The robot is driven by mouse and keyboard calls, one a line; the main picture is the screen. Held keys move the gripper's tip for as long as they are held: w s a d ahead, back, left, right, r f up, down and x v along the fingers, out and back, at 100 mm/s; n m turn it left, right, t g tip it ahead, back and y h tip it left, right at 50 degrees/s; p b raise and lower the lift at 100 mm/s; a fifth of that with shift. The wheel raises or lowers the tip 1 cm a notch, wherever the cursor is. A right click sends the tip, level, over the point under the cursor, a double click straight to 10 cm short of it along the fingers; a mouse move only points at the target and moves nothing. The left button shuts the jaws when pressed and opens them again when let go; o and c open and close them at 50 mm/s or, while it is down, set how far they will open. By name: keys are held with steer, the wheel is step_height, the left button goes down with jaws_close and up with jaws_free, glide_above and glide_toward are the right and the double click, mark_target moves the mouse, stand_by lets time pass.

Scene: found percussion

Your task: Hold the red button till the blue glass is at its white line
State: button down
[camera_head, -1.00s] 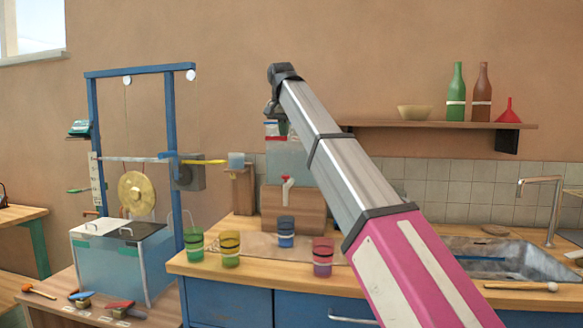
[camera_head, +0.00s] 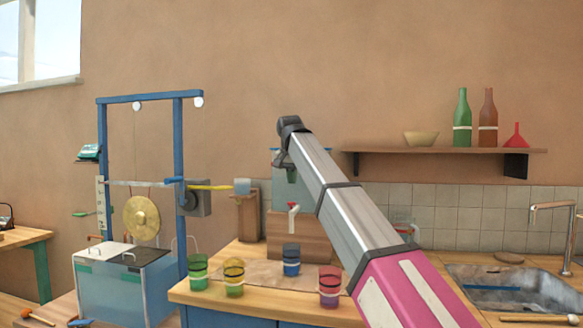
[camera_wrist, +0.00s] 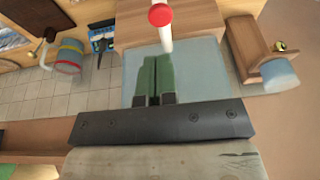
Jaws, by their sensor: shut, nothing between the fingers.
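The blue glass (camera_head: 291,262) stands upright on the counter, below the white tap with a red top (camera_head: 293,207). Its white line and its fill level are too small to tell. The red button (camera_wrist: 159,15) is a round disc on the white tap at the top of the wrist view. My gripper (camera_head: 291,174) is shut and empty, with green fingers. It is above the tap, in front of the pale blue tank. In the wrist view, my gripper's fingertips (camera_wrist: 155,58) point towards the button, with a gap between.
Green (camera_head: 198,275), yellow (camera_head: 234,280) and pink (camera_head: 329,288) glasses stand around the blue one. A wooden block (camera_head: 283,237) stands behind the tap. The gong frame (camera_head: 180,140) is at left, the sink (camera_head: 505,290) at right.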

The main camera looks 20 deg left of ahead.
mark_target(292, 205)
steer(key=shift+s+x, duration=0.2)
steer(key=shift+x, duration=0.85)
steer(key=shift+s+x, duration=0.15)
steer(key=shift+x, duration=0.9)
steer(key=shift+s+x, duration=0.2)
steer(key=shift+x, duration=0.8)
steer(key=shift+f, duration=0.15)
